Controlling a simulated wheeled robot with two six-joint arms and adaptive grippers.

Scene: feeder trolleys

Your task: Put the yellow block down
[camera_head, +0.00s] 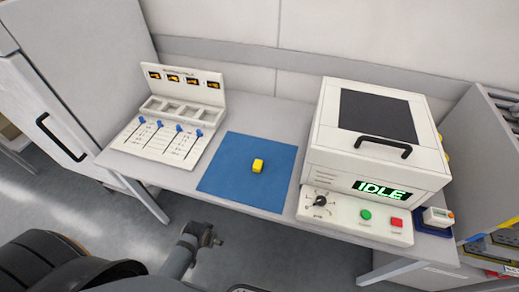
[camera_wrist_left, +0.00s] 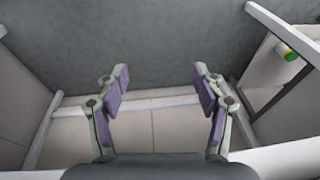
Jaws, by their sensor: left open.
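The yellow block (camera_head: 257,166) lies on the blue mat (camera_head: 225,178) on the table, near the mat's middle, with no gripper touching it. My left gripper (camera_wrist_left: 161,84) shows in the left wrist view with its two fingers spread wide and nothing between them. The block and mat do not show in that view. In the head view a part of my arm shows at the bottom, apart from the block and short of the table's front edge. My right gripper is not in view.
A white panel with blue sliders (camera_head: 160,137) stands left of the mat. A white machine (camera_head: 370,130) with a black handle and a green "IDLE" display stands right of it. A shelf unit (camera_head: 490,150) is at the far right. The mat around the block is clear.

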